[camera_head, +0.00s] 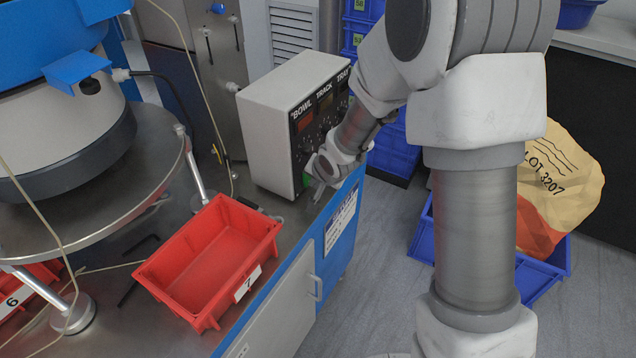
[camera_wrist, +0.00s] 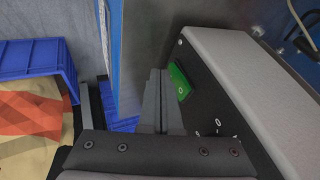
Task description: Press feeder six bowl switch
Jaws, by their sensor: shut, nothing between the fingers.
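A pale control box (camera_head: 275,120) with a black front panel stands on the steel bench; the panel is lettered BOWL, TRACK, TRAY. A green switch (camera_head: 306,180) sits low on the panel under the BOWL column. It also shows in the wrist view as a green rocker (camera_wrist: 180,82) with a white mark. My gripper (camera_head: 319,188) is shut and empty, low in front of the panel. In the wrist view its closed fingers (camera_wrist: 158,75) lie just left of the green switch; I cannot tell whether they touch it. My arm hides part of the panel's right side.
A red bin labelled 7 (camera_head: 242,287) stands on the bench in front of the box. A red bin labelled 6 (camera_head: 20,300) is at far left under the round bowl feeder (camera_head: 70,130). A blue crate (camera_head: 545,285) with a bag stands on the floor right. Loose cables cross the bench.

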